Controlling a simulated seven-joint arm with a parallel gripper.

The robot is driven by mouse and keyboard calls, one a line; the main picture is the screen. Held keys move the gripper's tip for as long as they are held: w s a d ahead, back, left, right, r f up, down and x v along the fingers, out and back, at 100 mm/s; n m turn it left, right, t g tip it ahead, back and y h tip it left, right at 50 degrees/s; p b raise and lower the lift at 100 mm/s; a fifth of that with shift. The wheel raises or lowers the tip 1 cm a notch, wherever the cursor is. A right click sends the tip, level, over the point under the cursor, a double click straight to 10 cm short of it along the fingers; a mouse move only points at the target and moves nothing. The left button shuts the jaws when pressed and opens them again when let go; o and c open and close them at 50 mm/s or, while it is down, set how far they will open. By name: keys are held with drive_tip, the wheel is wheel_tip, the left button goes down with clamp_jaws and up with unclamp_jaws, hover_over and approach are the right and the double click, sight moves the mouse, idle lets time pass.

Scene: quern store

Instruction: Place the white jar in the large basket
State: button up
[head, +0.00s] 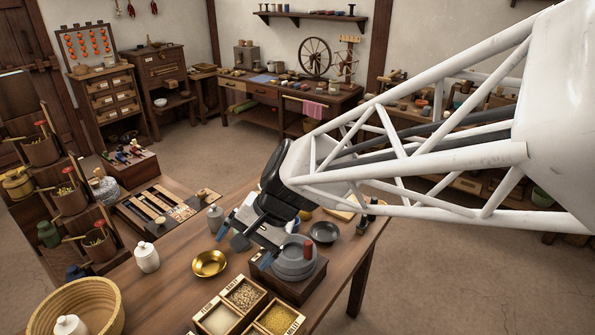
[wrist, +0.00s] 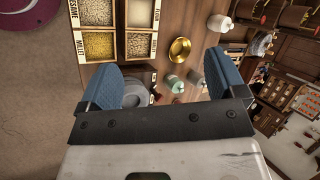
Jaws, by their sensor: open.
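A lidded white jar (head: 147,258) stands upright on the wooden table, left of the gold bowl. The large woven basket (head: 115,308) is at the table's near left, partly cut off by the picture's lower edge. A second white lidded jar (head: 70,326) shows inside the basket. My gripper (head: 246,242) is open and empty above the table, near the grey quern and right of the white jar. In the wrist view its blue fingers (wrist: 165,76) are wide apart. A white jar (wrist: 219,23) shows there beyond the right finger, clear of it. The basket is not in that view.
A gold bowl (head: 209,263) lies between jar and gripper. The grey quern (head: 293,268) sits on a box under my gripper. A compartment tray of grain (head: 244,293) is at the front. A grey jar (head: 215,216) and dark bowl (head: 324,232) stand farther back.

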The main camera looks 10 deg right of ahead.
drive_tip(key=s+d+r+n+t+h, duration=0.1)
drive_tip(key=s+d, duration=0.4)
drive_tip(key=d, duration=0.5)
drive_tip(key=s+d+r+n+t+h, duration=0.1)
drive_tip(key=s+d+r+n+h, duration=0.2)
drive_tip(key=d, duration=0.7)
drive_tip(key=s+h, duration=0.2)
drive_tip(key=shift+s+d+h, duration=0.2)
drive_tip(key=shift+d+h, duration=0.15)
drive_tip(key=shift+h, duration=0.05)
